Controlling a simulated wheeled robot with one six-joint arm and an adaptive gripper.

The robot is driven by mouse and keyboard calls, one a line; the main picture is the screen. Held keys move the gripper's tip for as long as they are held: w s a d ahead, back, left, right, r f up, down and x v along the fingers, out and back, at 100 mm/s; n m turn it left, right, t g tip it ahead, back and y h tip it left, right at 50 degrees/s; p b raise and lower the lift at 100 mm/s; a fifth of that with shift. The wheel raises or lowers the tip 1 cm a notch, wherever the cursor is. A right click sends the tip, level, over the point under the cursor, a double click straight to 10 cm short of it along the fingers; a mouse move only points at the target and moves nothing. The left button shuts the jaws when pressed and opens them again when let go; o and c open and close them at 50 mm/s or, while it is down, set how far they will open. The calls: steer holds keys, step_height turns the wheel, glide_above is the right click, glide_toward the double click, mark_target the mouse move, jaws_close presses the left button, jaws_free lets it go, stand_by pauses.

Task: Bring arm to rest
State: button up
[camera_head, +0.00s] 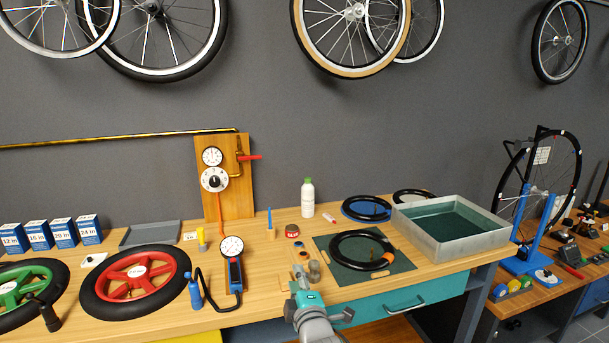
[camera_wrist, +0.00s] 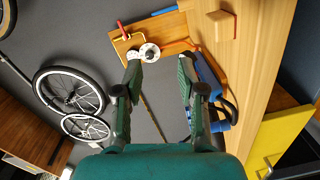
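My gripper (camera_head: 300,284) shows at the bottom middle of the head view, in front of the bench's front edge, with my arm below it. In the wrist view my gripper (camera_wrist: 160,65) has its two dark green fingers spread apart, with nothing between them. It appears clear of the bench, touching nothing that I can see. The wrist view is tilted. The wooden gauge board (camera_wrist: 160,48) with its white dial lies beyond the fingertips there, and it stands at the back of the bench in the head view (camera_head: 237,200).
The wooden bench (camera_head: 270,222) holds a green mat (camera_head: 335,277) with a black tyre (camera_head: 352,250), a metal tray (camera_head: 460,244), a white bottle (camera_head: 307,198), a pressure gauge (camera_head: 233,262) and a red wheel (camera_head: 135,279). A teal drawer (camera_head: 375,313) is under the bench at right.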

steer(key=s+d+f+m+h, duration=0.1)
steer(key=s+d+f+m, duration=0.2)
steer(key=s+d+f, duration=0.35)
steer(key=s+d+f+m, duration=0.25)
steer(key=s+f, duration=0.45)
steer(key=s, duration=0.5)
steer(key=s+d+f+m+h, duration=0.1)
steer(key=s+d+f+m, duration=0.2)
steer(key=s+d+f, duration=0.35)
steer(key=s+d+r+m, duration=0.1)
steer(key=s+m, duration=0.2)
steer(key=s, duration=0.8)
steer(key=s+d+r+m+g+h, duration=0.1)
steer(key=s+d+r+m, duration=0.1)
steer(key=s, duration=0.9)
steer(key=s+d+r+m+g+h, duration=0.1)
steer(key=s+m, duration=0.3)
steer(key=s, duration=0.7)
steer(key=shift+s+d+r, duration=0.2)
steer(key=shift+d+r, duration=0.2)
steer(key=shift+r, duration=0.25)
